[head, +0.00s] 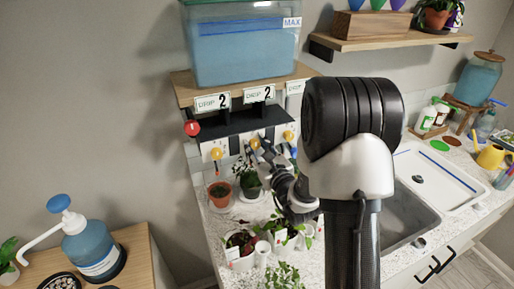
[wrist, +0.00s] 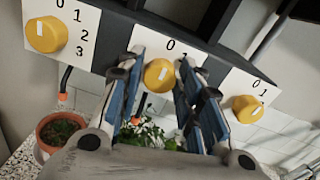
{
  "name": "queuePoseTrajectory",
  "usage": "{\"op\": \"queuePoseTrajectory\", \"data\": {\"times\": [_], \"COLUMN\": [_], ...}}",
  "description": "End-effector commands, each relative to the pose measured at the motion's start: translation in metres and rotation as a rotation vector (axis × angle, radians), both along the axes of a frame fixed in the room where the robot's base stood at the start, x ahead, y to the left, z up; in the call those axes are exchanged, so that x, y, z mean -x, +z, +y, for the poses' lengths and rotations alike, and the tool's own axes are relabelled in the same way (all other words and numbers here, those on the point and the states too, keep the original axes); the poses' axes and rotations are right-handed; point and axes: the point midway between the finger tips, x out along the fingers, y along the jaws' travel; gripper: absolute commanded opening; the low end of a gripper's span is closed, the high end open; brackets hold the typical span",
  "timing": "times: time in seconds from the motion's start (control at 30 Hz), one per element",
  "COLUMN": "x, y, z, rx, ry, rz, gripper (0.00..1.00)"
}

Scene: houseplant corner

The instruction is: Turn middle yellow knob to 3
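The middle yellow knob (wrist: 159,76) sits on a white dial plate, with a white mark on its face tilted toward the upper right. A 0 and part of a 1 show above it; the rest of its scale is hidden behind my right finger. My gripper (wrist: 162,62) is open, with one blue-padded finger on each side of this knob. The gaps are narrow, and I cannot tell whether the pads touch it. In the head view the middle knob (head: 255,142) is partly covered by my gripper (head: 260,149).
A left yellow knob (wrist: 47,34) and a right yellow knob (wrist: 247,108) flank the middle one. A terracotta pot (wrist: 61,131) and other plants stand below. A blue water tank (head: 240,55) rests on the shelf above. A sink (head: 408,217) is at the right.

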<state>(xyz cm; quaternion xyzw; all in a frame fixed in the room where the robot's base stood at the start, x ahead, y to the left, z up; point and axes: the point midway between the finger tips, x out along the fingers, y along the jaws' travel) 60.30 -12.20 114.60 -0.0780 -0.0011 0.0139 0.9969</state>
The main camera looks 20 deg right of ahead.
Motion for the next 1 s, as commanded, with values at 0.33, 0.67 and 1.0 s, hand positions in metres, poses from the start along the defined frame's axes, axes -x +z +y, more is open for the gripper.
{"op": "queuePoseTrajectory", "data": {"times": [0.33, 0.67, 1.0], "x": [0.0001, 0.0001, 0.0000], "y": [0.0000, -0.0001, -0.0005], "z": [0.0000, 0.0000, -0.0002], "rx": [0.000, -0.026, -0.226], "ry": [0.000, 0.000, 0.001], "rz": [0.000, 0.000, -0.001], "gripper": [0.07, 0.03, 0.03]}}
